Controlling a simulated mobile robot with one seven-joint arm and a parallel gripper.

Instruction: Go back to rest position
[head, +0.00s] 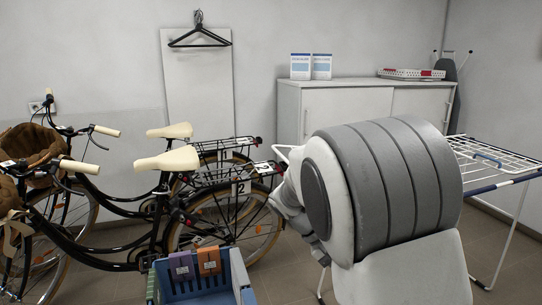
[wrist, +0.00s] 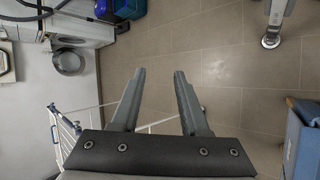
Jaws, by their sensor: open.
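My gripper (wrist: 155,102) shows in the wrist view with its two fingers apart. It is open and nothing is between the fingers. Below the fingertips in that view is bare tiled floor (wrist: 215,65). In the head view my arm's large grey and white links fill the middle right, and the gripper itself does not show there. The stacked dryer cannot be made out for certain; a white machine with a round door (wrist: 68,62) stands at the left of the wrist view.
Two black bicycles (head: 130,215) stand at the left. A blue crate (head: 208,288) is at the bottom. A white drying rack (head: 505,160) stands at the right, partly behind my arm. A low white cabinet (head: 340,103) lies along the back wall. Blue containers (wrist: 122,8) show at the wrist view's top.

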